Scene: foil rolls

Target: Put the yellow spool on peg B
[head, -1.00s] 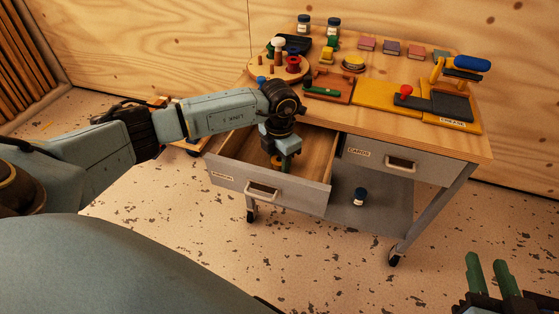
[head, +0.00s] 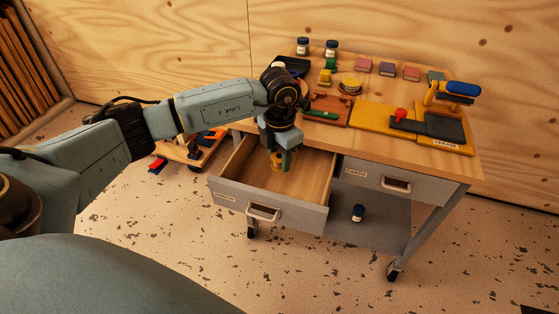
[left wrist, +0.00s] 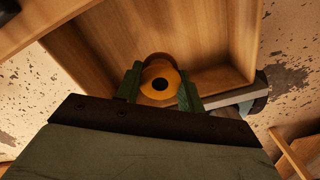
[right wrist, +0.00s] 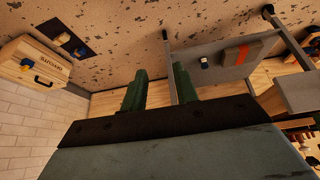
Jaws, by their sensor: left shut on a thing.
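The yellow spool (head: 277,160) is held between the green fingers of my left gripper (head: 280,160), over the open drawer. In the left wrist view the spool (left wrist: 160,98), with a dark centre hole, sits between the fingertips of the left gripper (left wrist: 160,90). The drawer's wooden floor lies behind it. My left wrist covers the round peg board on the cart's left back corner, so peg B cannot be made out. My right gripper (right wrist: 160,90) shows in the right wrist view, open with nothing between its fingers, away from the cart top.
The open drawer (head: 240,196) juts from the cart's front left. On the cart top (head: 435,165) are a yellow stand (head: 385,117), a brown tray (head: 329,108), coloured blocks and two jars. A jar (head: 357,213) stands on the lower shelf. A low wooden trolley (head: 190,150) stands left.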

